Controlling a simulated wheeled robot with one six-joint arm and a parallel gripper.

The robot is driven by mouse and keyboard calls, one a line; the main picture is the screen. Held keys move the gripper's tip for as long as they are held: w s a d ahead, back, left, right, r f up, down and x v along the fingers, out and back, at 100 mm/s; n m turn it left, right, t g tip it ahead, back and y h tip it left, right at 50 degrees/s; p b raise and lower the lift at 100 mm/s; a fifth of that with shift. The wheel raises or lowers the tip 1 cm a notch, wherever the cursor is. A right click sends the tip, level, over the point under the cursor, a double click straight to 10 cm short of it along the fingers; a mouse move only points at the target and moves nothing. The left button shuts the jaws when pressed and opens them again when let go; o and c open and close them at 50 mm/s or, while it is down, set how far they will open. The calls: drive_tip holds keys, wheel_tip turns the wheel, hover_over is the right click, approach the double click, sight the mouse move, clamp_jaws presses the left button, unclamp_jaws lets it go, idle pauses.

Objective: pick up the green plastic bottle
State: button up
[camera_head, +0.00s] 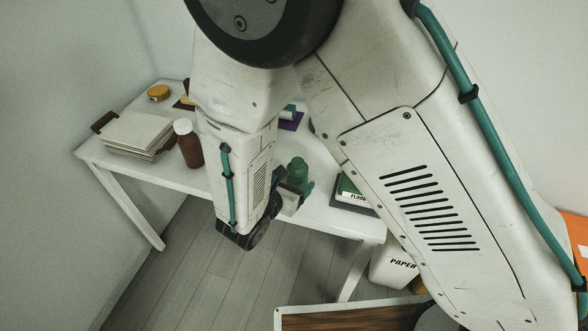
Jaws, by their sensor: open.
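The green plastic bottle (298,169) stands near the front edge of the white table, right of my forearm. Its upper part shows; its lower part is hidden behind my gripper. My gripper (296,188) is at the bottle, in front of its lower part, with a teal fingertip showing at the bottle's right side. The jaws are open. The other fingertip is mostly hidden, and I cannot tell whether either finger touches the bottle.
On the white table (179,173) are a brown bottle with a white cap (188,146), a stack of pale boards or papers (138,133), a yellow round item (158,92) and a dark box with a green top (350,190). A white bin marked PAPER (388,268) stands below right.

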drive_tip(key=x, duration=0.5)
drive_tip(key=a+x, duration=0.1)
drive_tip(key=x, duration=0.1)
drive_tip(key=shift+w+d+f, duration=0.1)
drive_tip(key=shift+w+f, duration=0.35)
drive_tip(key=shift+f, duration=0.05)
drive_tip(key=shift+c, duration=0.4)
drive_tip(key=c, duration=1)
